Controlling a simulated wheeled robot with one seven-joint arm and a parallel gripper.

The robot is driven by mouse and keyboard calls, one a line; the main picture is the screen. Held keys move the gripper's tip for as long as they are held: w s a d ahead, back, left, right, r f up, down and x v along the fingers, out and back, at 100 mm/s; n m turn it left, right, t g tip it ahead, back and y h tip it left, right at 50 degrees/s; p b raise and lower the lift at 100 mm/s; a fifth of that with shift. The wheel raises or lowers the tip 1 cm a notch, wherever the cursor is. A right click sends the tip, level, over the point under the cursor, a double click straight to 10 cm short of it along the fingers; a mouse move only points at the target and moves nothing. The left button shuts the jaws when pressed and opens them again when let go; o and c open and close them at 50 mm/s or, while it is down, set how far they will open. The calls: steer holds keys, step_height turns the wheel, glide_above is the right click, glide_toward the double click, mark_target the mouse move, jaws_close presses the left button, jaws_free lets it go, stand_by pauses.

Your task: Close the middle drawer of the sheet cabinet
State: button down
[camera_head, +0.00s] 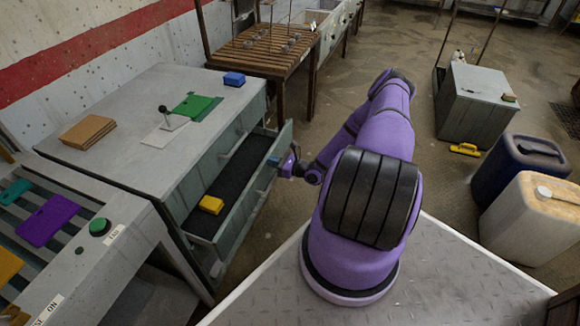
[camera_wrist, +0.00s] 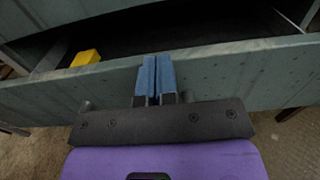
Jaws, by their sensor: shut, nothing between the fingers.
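The sheet cabinet (camera_head: 150,90) is a grey-green metal chest at the left in the head view. Its middle drawer (camera_head: 245,205) stands pulled out, with a dark inside and a yellow block (camera_head: 211,204) in it. The drawer front (camera_wrist: 230,75) crosses the wrist view, and the yellow block (camera_wrist: 86,58) shows behind it. My gripper (camera_head: 275,161) is at the outer side of the drawer front, near its far end. In the wrist view my gripper's blue fingers (camera_wrist: 156,62) are shut together, empty, and overlap the drawer front; I cannot tell whether they touch it.
On the cabinet top lie a brown stack (camera_head: 87,131), a green sheet (camera_head: 195,107) and a blue block (camera_head: 234,79). A slatted table (camera_head: 265,50) stands behind. A roller bench (camera_head: 120,232) is at the left front. A blue can (camera_head: 515,165) and a white can (camera_head: 535,220) stand right.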

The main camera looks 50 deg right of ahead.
steer(key=x, duration=0.9)
steer(key=shift+w, duration=0.2)
steer(key=shift+a, duration=0.1)
